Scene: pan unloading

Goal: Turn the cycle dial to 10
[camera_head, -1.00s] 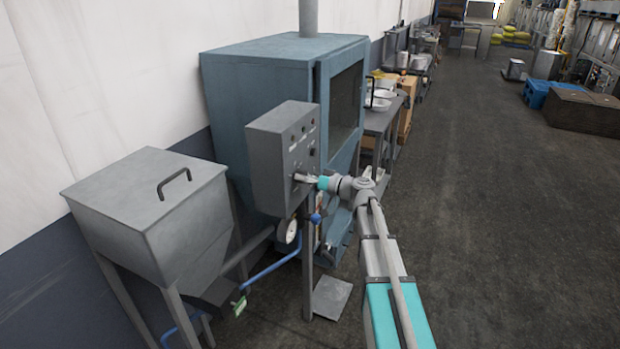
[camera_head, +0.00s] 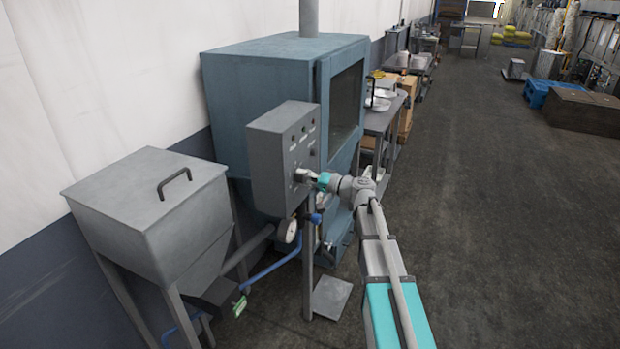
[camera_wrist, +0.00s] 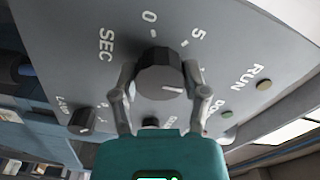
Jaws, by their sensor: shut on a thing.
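The cycle dial (camera_wrist: 158,72) is a round dark knob with a grey face, on a grey control box (camera_head: 283,165). In the wrist view, "0", "5" and "SEC" are printed around it. The short white line on its face points right, past the "5", toward the right finger. Any mark there is hidden by the finger. My gripper (camera_wrist: 158,88) is shut on the dial, one finger on each side. In the head view my gripper (camera_head: 304,177) is at the front face of the box, and the dial is mostly hidden.
Another black knob (camera_wrist: 82,121) sits at the lower left of the panel in the wrist view, and a smaller one (camera_wrist: 150,122) shows just beyond my gripper. A blue cabinet machine (camera_head: 262,80) stands behind the box. A grey hopper (camera_head: 150,215) stands left.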

